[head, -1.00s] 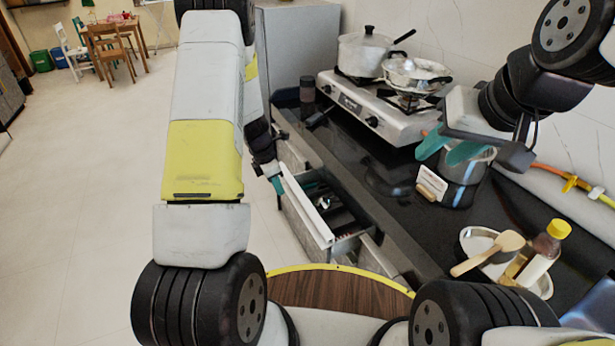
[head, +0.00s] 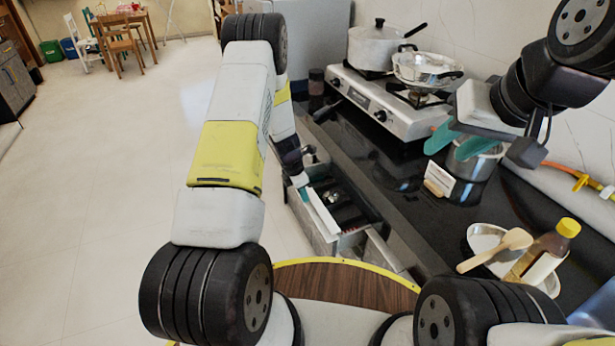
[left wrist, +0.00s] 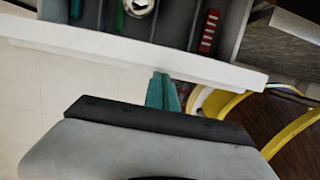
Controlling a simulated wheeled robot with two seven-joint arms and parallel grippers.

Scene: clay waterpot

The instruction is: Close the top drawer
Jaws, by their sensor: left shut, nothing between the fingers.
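The top drawer (head: 322,214) is open below the counter in the head view, its pale front edge out from the cabinet. In the left wrist view the drawer's white front edge (left wrist: 110,42) runs across the top, with the compartments behind it. My left gripper (head: 300,181) is shut and empty at the outer side of the drawer front. Its teal fingertips (left wrist: 163,88) are at or very close to the front; contact is unclear. My right gripper (head: 458,143) is open above the counter, in front of a metal pot (head: 474,178).
The drawer holds a red item (left wrist: 210,30). Open floor lies left.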

